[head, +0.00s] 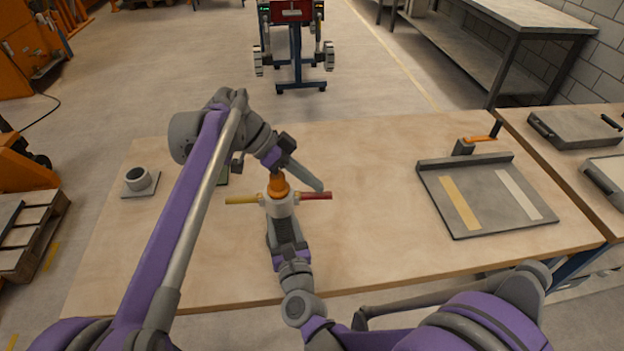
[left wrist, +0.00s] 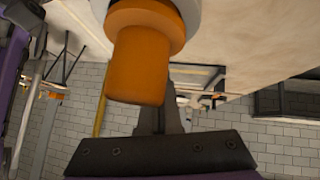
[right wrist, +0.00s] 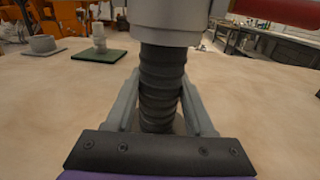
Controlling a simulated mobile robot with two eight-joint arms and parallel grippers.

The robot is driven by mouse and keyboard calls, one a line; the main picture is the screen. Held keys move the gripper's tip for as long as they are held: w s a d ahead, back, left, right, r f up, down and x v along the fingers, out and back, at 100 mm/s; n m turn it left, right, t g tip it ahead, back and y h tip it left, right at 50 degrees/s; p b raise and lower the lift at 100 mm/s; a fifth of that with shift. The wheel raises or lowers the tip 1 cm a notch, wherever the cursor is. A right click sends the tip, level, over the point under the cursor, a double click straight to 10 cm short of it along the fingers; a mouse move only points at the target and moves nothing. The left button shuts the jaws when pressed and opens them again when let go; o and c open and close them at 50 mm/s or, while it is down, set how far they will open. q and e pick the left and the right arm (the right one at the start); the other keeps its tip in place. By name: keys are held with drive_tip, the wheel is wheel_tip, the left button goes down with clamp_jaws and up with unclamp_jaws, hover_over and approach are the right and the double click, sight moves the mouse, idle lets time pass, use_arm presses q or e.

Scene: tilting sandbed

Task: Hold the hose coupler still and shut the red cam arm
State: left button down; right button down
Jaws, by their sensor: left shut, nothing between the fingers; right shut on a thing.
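The hose coupler (head: 280,205) is a pale collar with an orange plug (head: 278,186) above it and a black ribbed hose (right wrist: 162,85) below it. The red cam arm (head: 317,196) sticks out sideways to the right; a yellow arm (head: 241,200) sticks out to the left. My right gripper (right wrist: 160,100) is shut around the hose just under the collar. My left gripper (head: 319,187) is shut and empty, its fingertips close to the red cam arm; whether they touch it I cannot tell. In the left wrist view the orange plug (left wrist: 138,65) partly covers its fingers.
On the wooden table (head: 380,180) a grey cup-like fitting (head: 138,179) stands on a plate at the left. A grey tray (head: 485,195) with two strips lies at the right. A green plate (right wrist: 95,56) lies behind the coupler. The table between coupler and tray is clear.

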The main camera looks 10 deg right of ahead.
sight(319, 196)
use_arm(q)
drive_tip(key=y, duration=0.2)
drive_tip(key=shift+d+f+y, duration=0.25)
drive_tip(key=shift+d+y, duration=0.1)
drive_tip(key=shift+y, duration=0.05)
drive_tip(key=shift+d+f+y, duration=0.2)
drive_tip(key=shift+f+y, duration=0.1)
drive_tip(key=y, duration=0.1)
drive_tip(key=f+y, duration=0.1)
drive_tip(key=shift+d+t+y, duration=0.3)
drive_tip(key=shift+d, duration=0.05)
drive_tip(key=f+y, duration=0.1)
drive_tip(key=y, duration=0.1)
drive_tip(key=f+y, duration=0.1)
drive_tip(key=y, duration=0.1)
drive_tip(key=shift+n, duration=0.4)
drive_tip(key=shift+a+f, duration=0.1)
drive_tip(key=shift+f, duration=0.4)
drive_tip(key=shift+r, duration=0.15)
drive_tip(key=shift+r, duration=0.7)
